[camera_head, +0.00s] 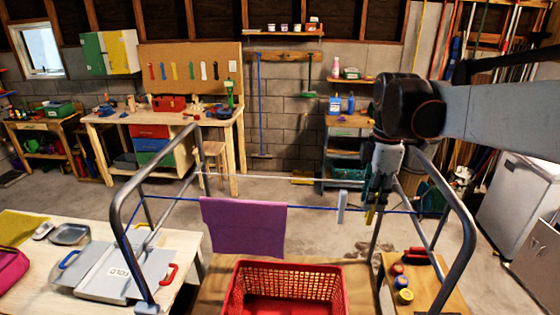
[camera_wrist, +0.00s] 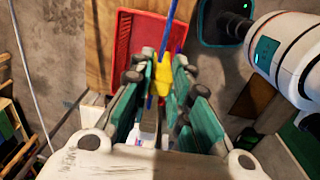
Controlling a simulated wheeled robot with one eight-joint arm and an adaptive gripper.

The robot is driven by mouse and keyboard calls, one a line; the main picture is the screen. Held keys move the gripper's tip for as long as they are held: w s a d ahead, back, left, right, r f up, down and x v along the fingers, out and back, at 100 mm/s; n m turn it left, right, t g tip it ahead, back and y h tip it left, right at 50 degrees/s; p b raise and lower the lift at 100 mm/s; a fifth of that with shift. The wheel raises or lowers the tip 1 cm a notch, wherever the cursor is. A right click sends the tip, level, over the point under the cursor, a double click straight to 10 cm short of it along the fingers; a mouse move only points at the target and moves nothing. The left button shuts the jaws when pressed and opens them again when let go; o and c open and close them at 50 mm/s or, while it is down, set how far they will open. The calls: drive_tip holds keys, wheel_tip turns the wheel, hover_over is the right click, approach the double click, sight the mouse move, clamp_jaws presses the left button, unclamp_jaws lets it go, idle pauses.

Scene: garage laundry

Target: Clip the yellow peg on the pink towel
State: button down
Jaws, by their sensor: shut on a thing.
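A purple-pink towel (camera_head: 245,228) hangs over the front blue line of a metal drying rack (camera_head: 124,190), left of the middle in the head view. My gripper (camera_head: 374,198) is at the right part of that line, well right of the towel. It points down and is shut on the yellow peg (camera_head: 369,216). In the wrist view the yellow peg (camera_wrist: 163,74) sits between the teal fingers, overlapping the blue line (camera_wrist: 168,38). I cannot tell whether the peg grips the line.
A pale grey peg-like piece (camera_head: 341,208) hangs on the line between towel and gripper. A red basket (camera_head: 238,292) stands below. A folding board (camera_head: 110,272) lies on the left table. Several small coloured rolls (camera_head: 403,282) sit on the right table. The rack's right frame (camera_head: 465,235) stands close to my arm.

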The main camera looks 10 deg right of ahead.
drive_tip(key=shift+s+r+p, duration=0.1)
drive_tip(key=shift+r+p, duration=1.7)
drive_tip(key=shift+r, duration=0.95)
drive_tip(key=shift+a, duration=0.1)
